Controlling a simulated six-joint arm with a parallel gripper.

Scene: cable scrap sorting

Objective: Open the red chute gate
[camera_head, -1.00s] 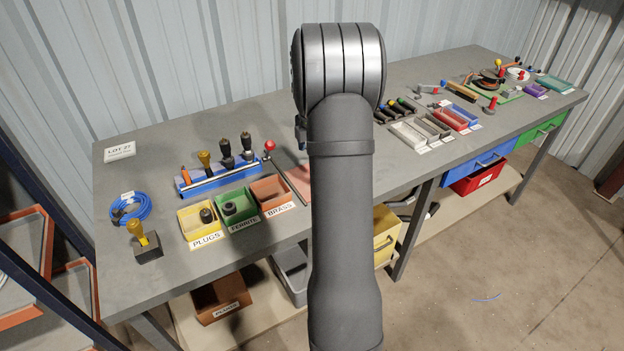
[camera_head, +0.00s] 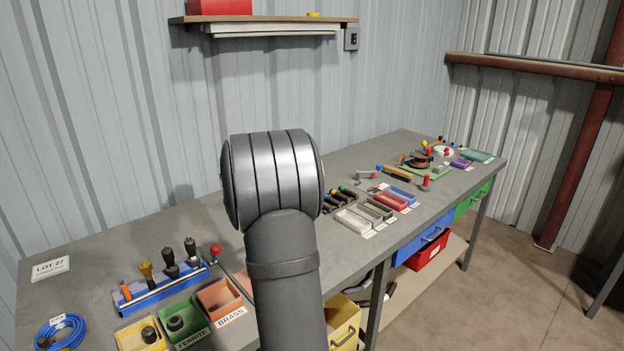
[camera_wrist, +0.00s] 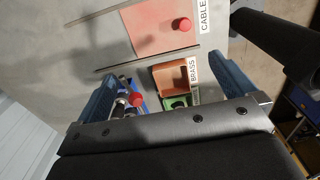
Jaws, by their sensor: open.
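In the wrist view a flat pinkish-red panel (camera_wrist: 155,30) lies on the grey bench beside a CABLE label, with a red knob (camera_wrist: 181,25) on it. I take this panel as the red chute gate. In the head view only a sliver of the panel (camera_head: 243,283) shows left of my arm. My gripper (camera_wrist: 166,70) is open and empty, its two blue fingers apart above the bench. The panel lies beyond the fingertips, toward the top of the wrist view. In the head view my arm hides the gripper. Another red ball knob (camera_head: 215,249) stands by the blue tool rack.
The blue rack (camera_head: 165,292) holds several upright tools. The BRASS bin (camera_head: 220,298), green FERRITE bin (camera_head: 184,318) and a yellow bin (camera_head: 142,336) sit in front. Small trays (camera_head: 389,202) and other items fill the right. A wall shelf (camera_head: 265,21) hangs above.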

